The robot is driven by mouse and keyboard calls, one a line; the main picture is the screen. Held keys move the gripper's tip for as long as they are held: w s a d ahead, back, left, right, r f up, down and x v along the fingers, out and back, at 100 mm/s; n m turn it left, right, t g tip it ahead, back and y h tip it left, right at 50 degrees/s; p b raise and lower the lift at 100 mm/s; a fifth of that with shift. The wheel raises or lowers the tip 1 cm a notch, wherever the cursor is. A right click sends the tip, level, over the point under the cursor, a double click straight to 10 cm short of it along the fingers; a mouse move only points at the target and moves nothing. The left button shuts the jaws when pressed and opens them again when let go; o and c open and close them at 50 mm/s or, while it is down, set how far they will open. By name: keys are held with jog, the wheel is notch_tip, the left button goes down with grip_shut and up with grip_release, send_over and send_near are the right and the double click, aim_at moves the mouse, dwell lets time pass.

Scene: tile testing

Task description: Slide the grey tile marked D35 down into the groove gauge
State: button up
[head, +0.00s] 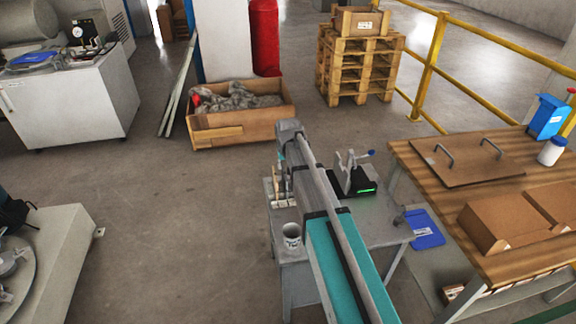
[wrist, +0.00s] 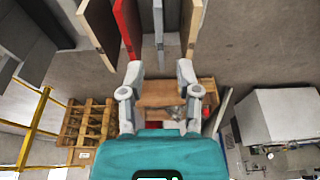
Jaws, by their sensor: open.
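In the wrist view my gripper (wrist: 160,72) is open, its two fingers spread and empty. Several upright tiles show edge-on beyond the fingertips. A grey tile (wrist: 158,22) lines up with the gap between the fingers, apart from them. A red tile (wrist: 127,25) is to its left and a pale brown tile (wrist: 191,25) to its right. No D35 mark is readable. In the head view a device with a black base and green display (head: 366,190), likely the groove gauge, stands on the small grey table (head: 385,226). My arm hides much of the tile rack (head: 270,190) and the gripper.
A white mug (head: 291,235) stands at the small table's front left. A blue clipboard (head: 425,228) lies right of that table. A wooden bench (head: 405,155) with cardboard boxes (head: 495,225) is close on the right. A wooden crate (head: 240,131) is behind.

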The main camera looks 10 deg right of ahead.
aim_at(285, 174)
jog(key=shift+b+x, duration=3.45)
jog(key=shift+x, duration=0.3)
grip_shut()
jog(key=shift+r, duration=0.15)
jog(key=shift+w+r+p+v, duration=0.1)
jog(key=shift+w+p+v, duration=0.3)
jog(key=shift+p+v, duration=1.4)
jog(key=shift+w+r+p+v, duration=0.1)
jog(key=shift+w+p+v, duration=0.35)
jog(key=shift+p+v, duration=1.35)
jog(key=shift+w+r+p+v, duration=0.1)
jog(key=shift+w+p+v, duration=0.3)
jog(key=shift+p+v, duration=1.4)
jog(key=shift+w+f, duration=0.1)
jog(key=shift+f, duration=0.1)
